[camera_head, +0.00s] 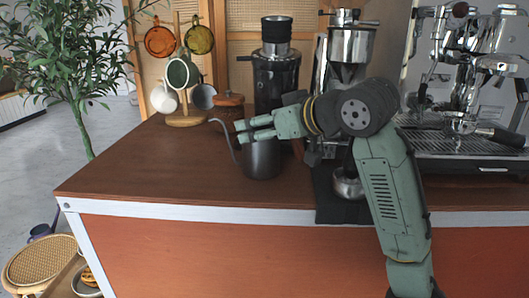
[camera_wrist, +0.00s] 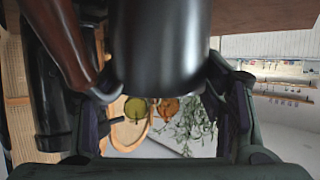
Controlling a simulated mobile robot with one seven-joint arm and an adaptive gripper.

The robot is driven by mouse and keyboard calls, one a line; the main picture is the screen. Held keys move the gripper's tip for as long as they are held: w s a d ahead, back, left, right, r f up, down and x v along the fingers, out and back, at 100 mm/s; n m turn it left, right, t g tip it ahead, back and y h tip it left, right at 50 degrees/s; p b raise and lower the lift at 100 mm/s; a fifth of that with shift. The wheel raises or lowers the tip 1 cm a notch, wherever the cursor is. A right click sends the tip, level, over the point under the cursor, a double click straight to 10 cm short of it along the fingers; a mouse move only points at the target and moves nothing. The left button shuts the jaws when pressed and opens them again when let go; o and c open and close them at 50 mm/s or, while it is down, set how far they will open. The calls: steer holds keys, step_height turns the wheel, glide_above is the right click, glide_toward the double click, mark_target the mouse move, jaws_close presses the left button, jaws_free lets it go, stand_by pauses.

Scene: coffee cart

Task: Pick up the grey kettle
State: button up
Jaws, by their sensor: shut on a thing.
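The grey kettle (camera_head: 262,161) is near the front of the brown counter, with its thin curved spout to the left. My gripper (camera_head: 240,131) comes in from the right at the kettle's upper part and covers its top. In the wrist view, the dark, shiny kettle body (camera_wrist: 160,45) fills the upper middle, between the two fingers of my gripper (camera_wrist: 160,88). The fingers are shut on it, one on each side. The kettle looks upright. I cannot tell whether its base touches the counter.
A black grinder (camera_head: 276,80) stands close behind the kettle. A steel grinder (camera_head: 351,45) and an espresso machine (camera_head: 470,85) stand right. The counter's left front (camera_head: 140,175) is clear.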

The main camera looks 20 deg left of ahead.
steer(key=c, duration=0.6)
steer(key=shift+r, duration=0.1)
steer(key=shift+c, duration=0.2)
